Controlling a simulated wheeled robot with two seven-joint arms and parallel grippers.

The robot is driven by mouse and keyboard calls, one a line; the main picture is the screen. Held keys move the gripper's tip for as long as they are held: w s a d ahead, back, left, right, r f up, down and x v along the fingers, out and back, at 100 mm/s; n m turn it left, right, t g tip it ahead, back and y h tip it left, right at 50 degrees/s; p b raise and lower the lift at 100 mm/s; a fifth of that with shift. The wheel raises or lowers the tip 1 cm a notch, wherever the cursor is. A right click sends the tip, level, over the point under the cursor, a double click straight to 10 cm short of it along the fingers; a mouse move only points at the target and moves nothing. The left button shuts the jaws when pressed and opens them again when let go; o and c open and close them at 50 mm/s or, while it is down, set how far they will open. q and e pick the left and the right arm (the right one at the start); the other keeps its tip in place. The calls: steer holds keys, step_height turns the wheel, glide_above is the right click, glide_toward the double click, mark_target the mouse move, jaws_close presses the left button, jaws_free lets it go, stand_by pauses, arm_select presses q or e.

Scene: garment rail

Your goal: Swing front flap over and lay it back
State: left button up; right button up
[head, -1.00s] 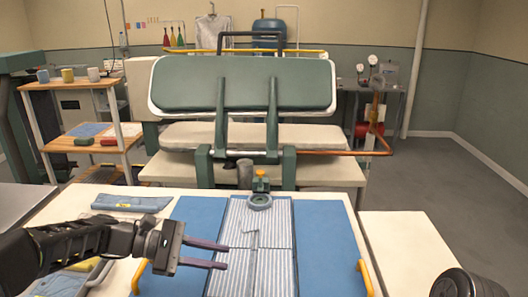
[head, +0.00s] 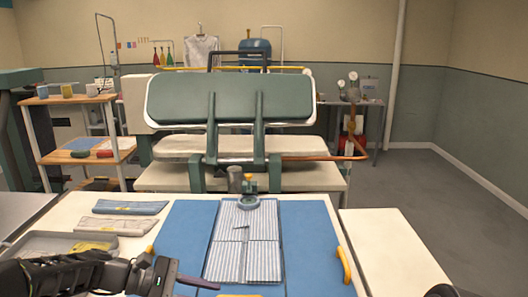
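A blue folding board (head: 182,228) lies on the white table with yellow handles at its left and right sides. A blue-and-white striped garment (head: 245,258) lies folded flat along its middle panel. At the bottom edge of the head view a sliver of yellow, perhaps the front flap's handle (head: 238,295), just shows; the front flap itself is mostly cut off. My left gripper (head: 205,288) is low at the board's lower left; its upper finger shows with blue below it, and its lower finger is out of frame. My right gripper is not in view; only a dark part of my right arm shows.
Folded cloths (head: 131,207) and a grey tray (head: 50,243) lie left of the board. A round grey piece (head: 248,202) sits at the garment's far end. A large green press (head: 230,98) stands behind. A bare white surface (head: 395,240) lies to the right.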

arm_select(q)
steer(key=s+d+f+m+g+y, duration=0.1)
steer(key=s+f+m+y, duration=0.3)
steer(key=f, duration=0.8)
steer(key=s+d+f+n+g+y, duration=0.15)
steer(key=s+f, duration=0.45)
steer(key=f, duration=0.7)
steer(key=s+d+f+m+y, duration=0.3)
steer(key=s+f+m, duration=0.7)
steer(key=s+f, duration=0.3)
steer(key=s+t, duration=0.1)
steer(key=s, duration=0.1)
steer(key=shift+s, duration=0.4)
steer(key=shift+a, duration=0.1)
